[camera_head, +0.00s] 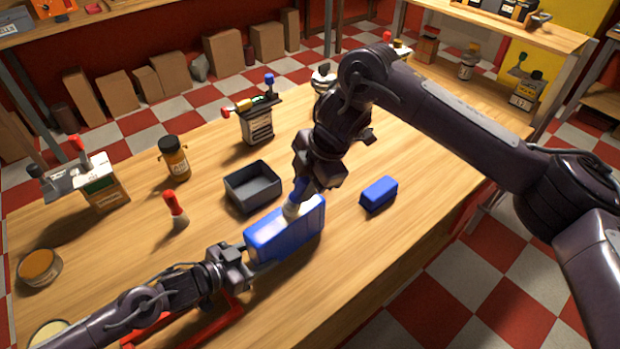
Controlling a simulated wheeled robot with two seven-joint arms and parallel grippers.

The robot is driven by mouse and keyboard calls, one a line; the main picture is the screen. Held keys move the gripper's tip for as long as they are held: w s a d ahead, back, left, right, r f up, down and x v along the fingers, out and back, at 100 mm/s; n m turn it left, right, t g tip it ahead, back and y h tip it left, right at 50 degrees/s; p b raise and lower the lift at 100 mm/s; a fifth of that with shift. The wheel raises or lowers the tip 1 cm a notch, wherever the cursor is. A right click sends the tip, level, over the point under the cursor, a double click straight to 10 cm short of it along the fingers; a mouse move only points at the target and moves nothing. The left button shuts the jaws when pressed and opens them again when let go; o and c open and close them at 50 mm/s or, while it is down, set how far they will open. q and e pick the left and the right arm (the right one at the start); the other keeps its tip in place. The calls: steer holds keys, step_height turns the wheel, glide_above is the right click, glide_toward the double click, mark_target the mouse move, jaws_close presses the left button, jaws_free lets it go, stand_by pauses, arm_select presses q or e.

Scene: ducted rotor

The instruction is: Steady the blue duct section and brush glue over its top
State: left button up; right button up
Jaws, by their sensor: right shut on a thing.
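The blue duct section (290,238) lies as a long block on the wooden table, near the front middle. My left gripper (240,270) is at its left end, with fingers close against it; whether they are shut on it is hard to see. My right gripper (312,182) is above the duct section and shut on a brush with a blue handle (301,191). The brush's pale bristle end (291,211) points down and is at the duct section's top; whether it touches is not clear.
An empty grey tray (236,197) sits just behind the duct section. A smaller blue block (378,194) lies to its right. A red-handled brush (174,208) and an amber jar (173,160) stand left. A red frame (225,318) lies below my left arm.

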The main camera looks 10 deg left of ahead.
steer(key=s+a, duration=0.6)
steer(key=s, duration=0.1)
steer(key=shift+s+a, duration=0.4)
stand_by(0.6)
steer(key=shift+r, duration=2.95)
step_height(320, 180, up, 3)
